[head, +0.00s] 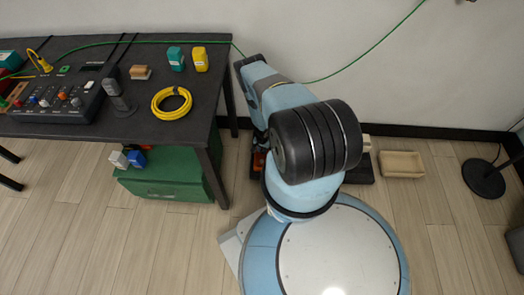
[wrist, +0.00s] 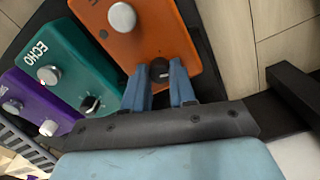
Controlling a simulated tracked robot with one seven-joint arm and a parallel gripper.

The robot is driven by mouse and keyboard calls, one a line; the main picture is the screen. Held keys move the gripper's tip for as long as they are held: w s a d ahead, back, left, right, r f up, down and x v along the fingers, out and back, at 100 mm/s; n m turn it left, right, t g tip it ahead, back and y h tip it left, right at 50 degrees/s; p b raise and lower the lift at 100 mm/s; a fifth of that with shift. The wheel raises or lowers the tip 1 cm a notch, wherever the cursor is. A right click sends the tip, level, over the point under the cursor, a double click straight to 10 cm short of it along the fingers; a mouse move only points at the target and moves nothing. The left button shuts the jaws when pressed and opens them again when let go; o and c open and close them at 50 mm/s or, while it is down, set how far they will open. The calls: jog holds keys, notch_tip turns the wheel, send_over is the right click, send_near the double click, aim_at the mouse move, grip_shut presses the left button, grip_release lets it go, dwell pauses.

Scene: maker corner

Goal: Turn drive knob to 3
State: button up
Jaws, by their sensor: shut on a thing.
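In the wrist view an orange pedal (wrist: 165,33) lies below my gripper (wrist: 160,77), with a silver footswitch (wrist: 122,17) towards its far end. My two blue fingers are shut on the dark round knob (wrist: 160,70) at the near end of this pedal. The pedal's own label and the knob's scale cannot be read, so I cannot tell the knob's setting. In the head view my arm hides the gripper and the knob; only a bit of orange (head: 259,160) shows beside the arm.
A teal pedal marked ECHO (wrist: 75,72) and a purple pedal (wrist: 30,103) lie left of the orange one. In the head view a black table (head: 60,131) with a mixer and cables stands left, over a green box (head: 165,180).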

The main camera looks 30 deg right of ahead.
aim_at(262, 151)
grip_shut()
jog(key=shift+w+m, duration=0.1)
jog(key=shift+m, duration=0.9)
jog(key=o, duration=0.8)
grip_release()
jog(key=shift+c, duration=0.2)
jog(key=shift+r, duration=0.1)
notch_tip(262, 151, up, 14)
jog(key=shift+f, duration=0.25)
